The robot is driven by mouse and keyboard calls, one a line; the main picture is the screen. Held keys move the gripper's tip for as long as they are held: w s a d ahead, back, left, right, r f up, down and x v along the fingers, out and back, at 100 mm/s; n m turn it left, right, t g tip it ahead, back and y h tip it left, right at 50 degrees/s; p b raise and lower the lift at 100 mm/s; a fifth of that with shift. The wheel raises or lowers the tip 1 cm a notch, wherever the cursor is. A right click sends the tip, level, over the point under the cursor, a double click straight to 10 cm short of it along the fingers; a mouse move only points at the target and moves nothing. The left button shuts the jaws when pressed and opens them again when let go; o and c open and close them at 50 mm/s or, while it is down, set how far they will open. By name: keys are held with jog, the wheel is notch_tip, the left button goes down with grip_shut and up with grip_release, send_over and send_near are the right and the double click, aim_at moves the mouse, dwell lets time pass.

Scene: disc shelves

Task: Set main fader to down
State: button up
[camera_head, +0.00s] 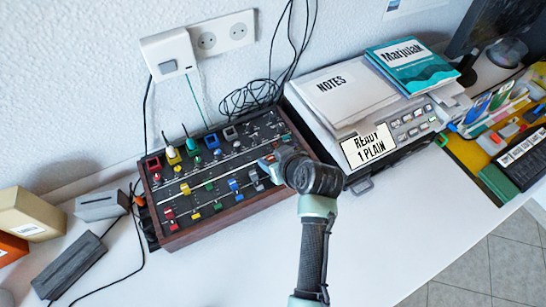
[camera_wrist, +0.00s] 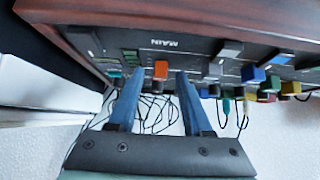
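The mixer (camera_head: 205,236) is a dark panel in a brown wooden frame on the white desk. In the wrist view it appears upside down, with the MAIN label (camera_wrist: 165,43) readable. An orange cap (camera_wrist: 161,70) stands in line with this label, apparently the main fader. My gripper (camera_wrist: 158,76) is open, with a blue finger on each side of the orange cap and a visible gap to both. In the head view my gripper (camera_head: 268,162) is over the right part of the mixer and hides some of the panel. The fader's slot is not clearly seen.
Black, blue, red, green and yellow caps (camera_wrist: 253,74) sit beside the orange one. A printer-like device (camera_head: 359,185) with NOTES papers (camera_head: 340,90) stands close right of the mixer. Cables (camera_head: 250,97) lie behind it. The desk in front (camera_head: 225,275) is clear.

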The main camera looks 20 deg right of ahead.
grip_shut()
jog(key=shift+s, duration=0.1)
dwell(1.2)
